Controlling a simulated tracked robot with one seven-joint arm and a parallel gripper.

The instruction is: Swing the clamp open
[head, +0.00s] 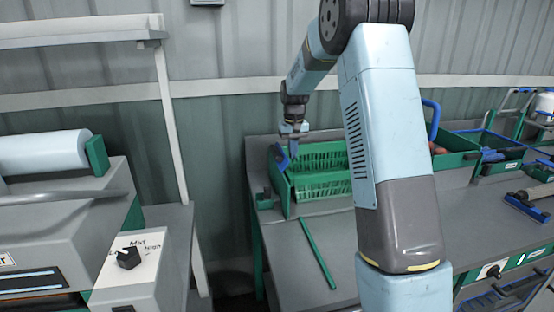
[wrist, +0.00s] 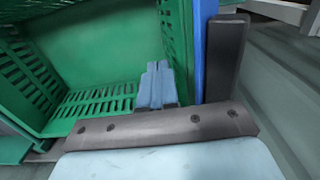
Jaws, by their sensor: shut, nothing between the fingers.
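A green slatted crate (head: 320,187) stands on the grey bench, and its slotted walls and floor fill the left of the wrist view (wrist: 100,103). A blue bar (head: 281,157) stands at the crate's left end. In the wrist view, a blue upright (wrist: 199,45) runs along the crate's side with a dark grey block (wrist: 224,60) beside it. I cannot tell for certain which of these parts is the clamp. My gripper (head: 294,153) is shut and empty over the crate's left end, pointing down. Its light blue fingers also show in the wrist view (wrist: 156,82), left of the blue upright; contact is unclear.
A green rod (head: 317,252) lies on the bench in front of the crate. A small green bracket (head: 264,199) sits at the bench's left edge. Green bins (head: 457,158) stand to the right, behind my arm.

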